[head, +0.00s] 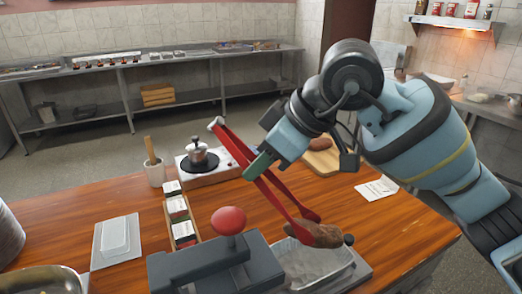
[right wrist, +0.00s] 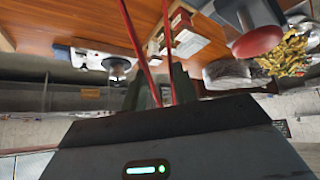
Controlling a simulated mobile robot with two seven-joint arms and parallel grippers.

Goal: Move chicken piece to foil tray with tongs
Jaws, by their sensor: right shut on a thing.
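My right gripper (head: 264,164) is shut on the red tongs (head: 237,147), gripping them around the upper part of their arms. The tongs slant down to the right, and a brown chicken piece (head: 323,236) is at their lower tips. The piece appears to be above the foil tray (head: 350,272) at the table's front edge. Whether it touches the tray I cannot tell. In the right wrist view the two red tong arms (right wrist: 134,35) run up from between the dark fingers (right wrist: 158,92). The chicken is not visible there. My left gripper is not in view.
A dark press with a red knob (head: 228,220) stands just left of the tray. A cutting board (head: 338,166) with another brown piece lies behind.

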